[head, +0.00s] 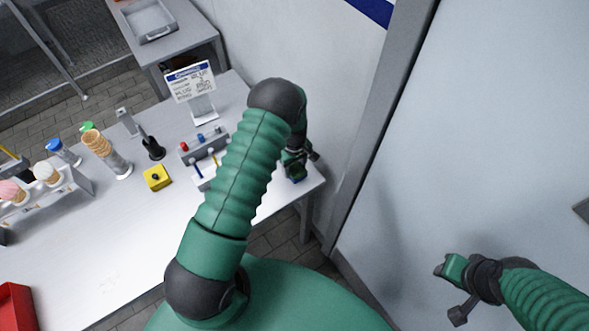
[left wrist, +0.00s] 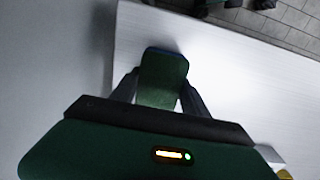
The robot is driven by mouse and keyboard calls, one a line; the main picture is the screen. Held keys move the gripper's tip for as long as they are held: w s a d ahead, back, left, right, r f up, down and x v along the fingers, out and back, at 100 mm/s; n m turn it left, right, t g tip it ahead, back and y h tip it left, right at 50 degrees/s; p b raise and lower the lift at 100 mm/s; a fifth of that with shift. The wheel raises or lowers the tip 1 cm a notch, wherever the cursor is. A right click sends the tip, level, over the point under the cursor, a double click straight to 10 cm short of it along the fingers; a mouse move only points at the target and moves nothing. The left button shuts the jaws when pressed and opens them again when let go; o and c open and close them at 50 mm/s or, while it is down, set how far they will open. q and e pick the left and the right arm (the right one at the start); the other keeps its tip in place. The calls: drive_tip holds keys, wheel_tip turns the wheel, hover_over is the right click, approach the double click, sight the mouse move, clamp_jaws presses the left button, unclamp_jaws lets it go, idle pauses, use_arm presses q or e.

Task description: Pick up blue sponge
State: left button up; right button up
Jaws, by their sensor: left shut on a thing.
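The blue sponge (left wrist: 163,80) shows in the left wrist view as a block with a green face and a thin blue edge. It sits between the two dark fingers of my left gripper (left wrist: 158,92), which is shut on it. In the head view my left gripper (head: 296,172) is at the right end of the white table, and a bit of the sponge's blue (head: 297,180) shows under it. I cannot tell whether the sponge touches the table. My right gripper (head: 452,285) is off to the right, away from the table; its jaw state is unclear.
The white table (head: 120,250) holds cones in a rack (head: 60,190), a cone stack (head: 97,142), a yellow block (head: 157,178), a small button rack (head: 205,145) and a sign (head: 190,82). A red bin (head: 15,305) is at lower left. A wall (head: 450,150) stands close on the right.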

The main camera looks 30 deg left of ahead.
sight(295, 167)
use_arm(q)
drive_tip(key=shift+r, duration=0.5)
wheel_tip(295, 167, up, 2)
drive_tip(key=shift+w+r+b, duration=0.1)
drive_tip(key=shift+r+b, duration=0.05)
drive_tip(key=shift+b, duration=0.5)
drive_tip(key=s+b, duration=0.1)
drive_tip(key=s, duration=0.4)
drive_tip(key=s+d+r, duration=0.1)
drive_tip(key=s, duration=0.4)
drive_tip(key=s+d+b, duration=0.1)
drive_tip(key=s, duration=0.5)
drive_tip(key=shift+d+r+b, duration=0.1)
drive_tip(key=shift+r+b, duration=0.25)
drive_tip(key=shift+r, duration=0.05)
